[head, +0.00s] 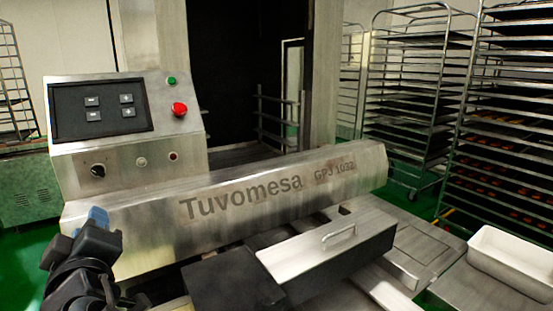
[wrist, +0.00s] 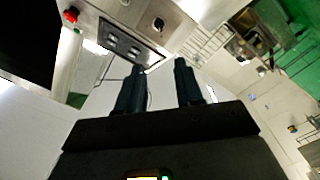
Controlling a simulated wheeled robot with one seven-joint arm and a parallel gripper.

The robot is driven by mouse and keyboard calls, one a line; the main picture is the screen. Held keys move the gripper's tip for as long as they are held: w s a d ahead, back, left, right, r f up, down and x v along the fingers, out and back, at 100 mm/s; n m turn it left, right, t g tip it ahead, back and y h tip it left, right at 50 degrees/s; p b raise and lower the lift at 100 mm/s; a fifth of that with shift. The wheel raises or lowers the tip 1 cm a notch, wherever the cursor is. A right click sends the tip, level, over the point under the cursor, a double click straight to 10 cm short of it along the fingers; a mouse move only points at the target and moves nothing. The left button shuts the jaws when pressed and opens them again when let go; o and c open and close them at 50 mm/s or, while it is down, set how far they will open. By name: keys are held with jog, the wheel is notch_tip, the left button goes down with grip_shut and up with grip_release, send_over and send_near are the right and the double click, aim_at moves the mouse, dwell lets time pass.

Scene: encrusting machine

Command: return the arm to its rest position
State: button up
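My gripper (head: 92,228) is at the lower left of the head view, in front of the left end of the encrusting machine (head: 330,180). It is dark, with a bluish fingertip, and my arm runs down out of the frame. In the wrist view my gripper (wrist: 162,75) has its two dark fingers apart, with nothing held between them. Beyond the fingers, the wrist view shows the machine's control panel (wrist: 127,48) turned at an angle. I cannot tell the exact gap between the fingers and the machine.
The control box has a red button (head: 179,109) and a green button (head: 171,81). A steel box with a handle (head: 340,236) is right of my arm. A white tub (head: 513,262) stands at the right edge. Tray racks (head: 415,100) stand behind, on green floor.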

jog(key=s+d+f+m+h, duration=0.1)
jog(key=s+d+f+m, duration=0.25)
jog(key=d+f, duration=1.1)
jog(key=s+d+f+m+h, duration=0.1)
jog(key=s+d+f+m, duration=0.1)
jog(key=s+d+f, duration=0.4)
jog(key=s+d+f+m+h, duration=0.15)
jog(key=s+d, duration=0.25)
jog(key=d, duration=0.4)
jog(key=s+d+f+m+h, duration=0.1)
jog(key=s+d+m+h, duration=0.25)
jog(key=s+d, duration=0.95)
jog(key=s+d+r+m+h, duration=0.1)
jog(key=s+d+r+m, duration=0.1)
jog(key=s+d+r, duration=0.2)
jog(key=s+d+r+m+h, duration=0.1)
jog(key=s+d+r+m, duration=0.2)
jog(key=s, duration=0.6)
jog(key=shift+d+r+h, duration=0.3)
jog(key=shift+d+r, duration=0.05)
jog(key=shift+d, duration=0.6)
